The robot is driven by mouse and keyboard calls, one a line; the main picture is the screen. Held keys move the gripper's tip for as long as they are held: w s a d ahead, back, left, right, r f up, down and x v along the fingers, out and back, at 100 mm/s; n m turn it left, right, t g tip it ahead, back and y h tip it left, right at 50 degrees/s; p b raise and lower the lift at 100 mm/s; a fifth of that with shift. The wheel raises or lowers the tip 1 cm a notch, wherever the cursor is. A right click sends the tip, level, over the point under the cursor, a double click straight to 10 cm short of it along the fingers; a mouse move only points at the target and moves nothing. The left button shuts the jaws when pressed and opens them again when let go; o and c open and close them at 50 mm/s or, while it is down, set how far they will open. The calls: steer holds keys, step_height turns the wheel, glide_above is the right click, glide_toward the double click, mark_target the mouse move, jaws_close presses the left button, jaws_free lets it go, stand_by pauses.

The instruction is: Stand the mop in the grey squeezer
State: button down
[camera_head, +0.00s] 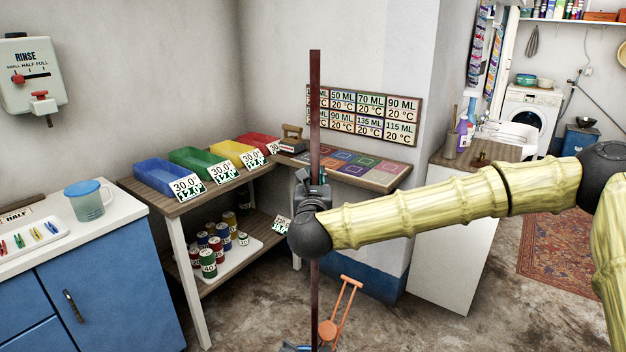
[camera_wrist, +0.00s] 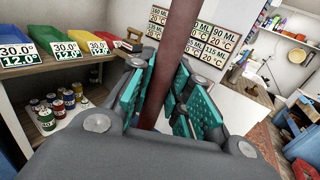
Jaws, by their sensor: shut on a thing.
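The mop's dark red-brown handle (camera_head: 315,110) stands upright in the head view, with its top above my gripper. Its lower end runs out of the bottom of the frame, so the mop head is hidden. My gripper (camera_head: 313,188) is shut on the handle around its middle. In the wrist view the handle (camera_wrist: 176,55) passes between the teal finger pads of my gripper (camera_wrist: 160,100). An orange lever (camera_head: 343,308) shows low beside the handle, with a bit of blue at the frame's bottom edge. No grey squeezer can be made out.
A wooden shelf table (camera_head: 158,204) with coloured bins and cans stands to the left. A blue cabinet (camera_head: 110,290) carries a jug (camera_head: 88,200). A tile-topped counter (camera_head: 390,182) is behind the handle. A white cabinet (camera_head: 455,240) stands right. Bare floor (camera_head: 410,325) shows at bottom right.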

steer(key=c, duration=1.3)
jaws_free()
steer(key=shift+o, duration=0.2)
steer(key=shift+f, duration=0.15)
steer(key=shift+s, duration=0.15)
